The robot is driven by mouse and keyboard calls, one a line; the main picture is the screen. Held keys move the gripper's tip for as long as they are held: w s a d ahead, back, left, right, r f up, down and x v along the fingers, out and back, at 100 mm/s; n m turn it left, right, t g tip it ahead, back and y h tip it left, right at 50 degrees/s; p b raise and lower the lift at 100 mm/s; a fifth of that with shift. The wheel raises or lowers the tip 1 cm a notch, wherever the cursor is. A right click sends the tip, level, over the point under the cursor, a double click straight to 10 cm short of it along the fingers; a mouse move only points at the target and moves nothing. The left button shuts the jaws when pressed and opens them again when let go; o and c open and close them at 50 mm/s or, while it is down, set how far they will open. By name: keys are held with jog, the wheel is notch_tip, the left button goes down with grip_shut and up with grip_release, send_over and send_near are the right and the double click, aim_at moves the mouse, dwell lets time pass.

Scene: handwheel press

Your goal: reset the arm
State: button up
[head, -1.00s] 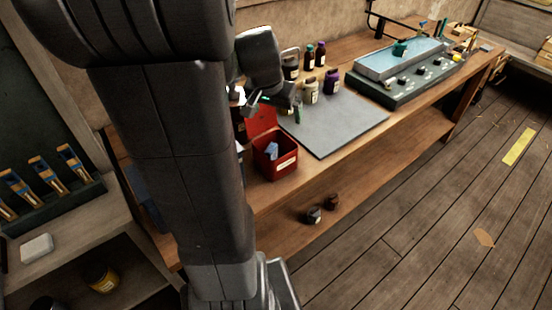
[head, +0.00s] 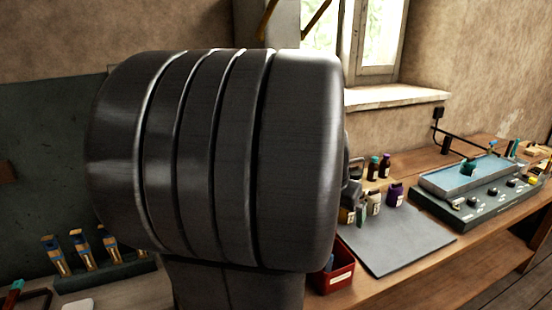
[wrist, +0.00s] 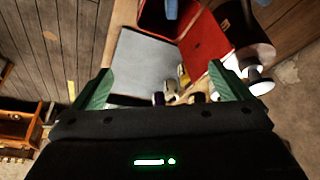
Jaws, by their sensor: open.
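My gripper (wrist: 160,92) shows in the wrist view with its two green fingers spread wide apart and nothing between them. Beyond the fingers lie the grey mat (wrist: 146,62) and the open red box (wrist: 196,35), with several small bottles near the gap. In the head view a large dark part of my arm fills the left and middle and hides most of the gripper.
The grey mat (head: 397,240) lies on the wooden bench, with the red box (head: 332,277) at its left. Several bottles (head: 374,203) stand behind it. A blue-topped machine (head: 465,180) stands to the right. A rack of tools (head: 90,262) is at the left.

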jog(key=p+x, duration=0.2)
jog(key=x, duration=0.9)
jog(key=shift+w+d, duration=0.25)
jog(key=shift+d, duration=0.05)
